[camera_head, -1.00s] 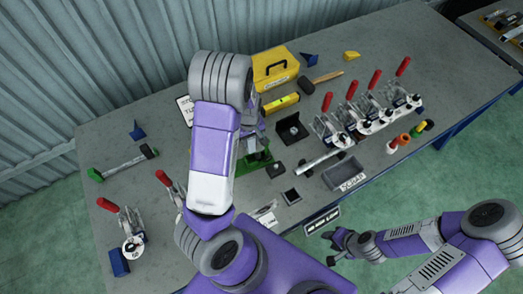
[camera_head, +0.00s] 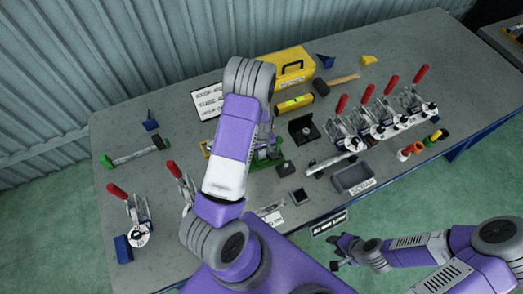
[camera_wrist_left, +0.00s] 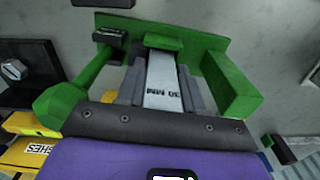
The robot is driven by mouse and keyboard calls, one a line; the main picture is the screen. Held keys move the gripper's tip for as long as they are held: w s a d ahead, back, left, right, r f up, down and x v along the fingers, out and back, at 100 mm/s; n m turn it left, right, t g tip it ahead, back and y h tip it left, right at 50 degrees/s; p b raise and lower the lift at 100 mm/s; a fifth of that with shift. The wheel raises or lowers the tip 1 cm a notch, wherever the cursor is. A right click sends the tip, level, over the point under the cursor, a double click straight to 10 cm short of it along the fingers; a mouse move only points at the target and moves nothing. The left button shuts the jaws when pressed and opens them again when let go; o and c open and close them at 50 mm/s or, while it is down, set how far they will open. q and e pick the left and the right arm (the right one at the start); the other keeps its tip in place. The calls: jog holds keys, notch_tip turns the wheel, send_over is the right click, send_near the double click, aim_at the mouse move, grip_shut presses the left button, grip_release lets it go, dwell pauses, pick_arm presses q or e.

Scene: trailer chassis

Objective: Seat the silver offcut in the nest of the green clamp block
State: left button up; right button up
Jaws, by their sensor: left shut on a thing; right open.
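The silver offcut (camera_wrist_left: 162,82), a flat bar marked "30 MM", lies between the grey fingers of my left gripper (camera_wrist_left: 160,88) in the left wrist view. The gripper is shut on it. The green clamp block (camera_wrist_left: 228,82) surrounds it there, with green walls on both sides and a green piece at the bar's far end. I cannot tell whether the bar touches the nest floor. In the head view my left arm hides the offcut and most of the green block (camera_head: 268,156). My right gripper (camera_head: 342,252) is open and empty, off the table's front edge.
A black block with a bolt (camera_head: 303,129) stands right of the clamp block. A grey tray (camera_head: 353,179) and red-handled toggle clamps (camera_head: 385,117) are further right.

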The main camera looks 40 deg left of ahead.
pick_arm(q)
jog(key=shift+f, duration=0.2)
jog(key=o, duration=1.1)
jog(key=shift+r, duration=0.1)
notch_tip(320, 180, up, 12)
jog(key=shift+r+p, duration=0.15)
jog(key=shift+p, duration=0.4)
